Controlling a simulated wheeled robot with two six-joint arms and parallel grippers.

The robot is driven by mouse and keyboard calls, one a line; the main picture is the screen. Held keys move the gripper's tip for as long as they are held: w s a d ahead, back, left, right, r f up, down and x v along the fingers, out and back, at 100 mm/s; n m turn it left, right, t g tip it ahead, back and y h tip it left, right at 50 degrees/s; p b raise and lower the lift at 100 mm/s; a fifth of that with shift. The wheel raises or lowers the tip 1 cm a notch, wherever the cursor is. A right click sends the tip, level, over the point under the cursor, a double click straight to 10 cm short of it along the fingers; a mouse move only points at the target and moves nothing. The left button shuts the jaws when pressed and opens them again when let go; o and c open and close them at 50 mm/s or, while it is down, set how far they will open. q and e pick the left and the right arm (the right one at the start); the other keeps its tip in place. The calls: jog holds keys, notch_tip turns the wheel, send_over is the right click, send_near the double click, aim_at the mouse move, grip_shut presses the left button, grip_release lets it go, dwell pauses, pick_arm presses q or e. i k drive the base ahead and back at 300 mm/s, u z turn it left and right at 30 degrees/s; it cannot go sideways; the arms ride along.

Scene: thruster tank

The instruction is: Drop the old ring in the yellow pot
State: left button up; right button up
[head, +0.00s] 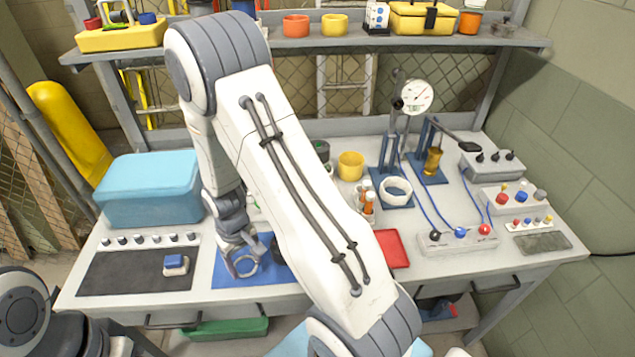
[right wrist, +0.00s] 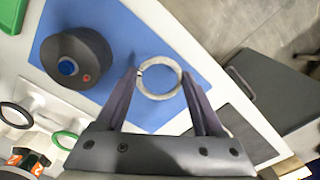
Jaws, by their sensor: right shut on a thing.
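My right gripper (head: 243,268) is low over the blue mat (head: 222,280) on the bench. It is shut on a pale grey ring (right wrist: 160,61), with one finger on each side of its outer edge in the right wrist view. I cannot tell whether the ring touches the mat or is just above it. A yellow pot (head: 350,165) stands on the bench to the right, beyond my right arm, and looks upright. A second yellow pot (head: 334,25) is on the shelf. My left gripper is out of view.
A dark round housing with a blue centre (right wrist: 68,68) sits on the mat beside the ring. A black ring (right wrist: 15,115) and a green ring (right wrist: 64,139) lie nearby. A blue box (head: 150,190), red tray (head: 393,249) and blue gauge stand (head: 390,185) occupy the bench.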

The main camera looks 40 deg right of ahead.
aim_at(347, 176)
jog(key=k, duration=0.45)
jog(key=z, duration=3.1)
jog(key=k, duration=1.2)
jog(key=u, duration=1.35)
jog(key=i, duration=1.55)
jog(key=z, duration=0.05)
jog(key=k, duration=0.4)
jog(key=u, duration=0.1)
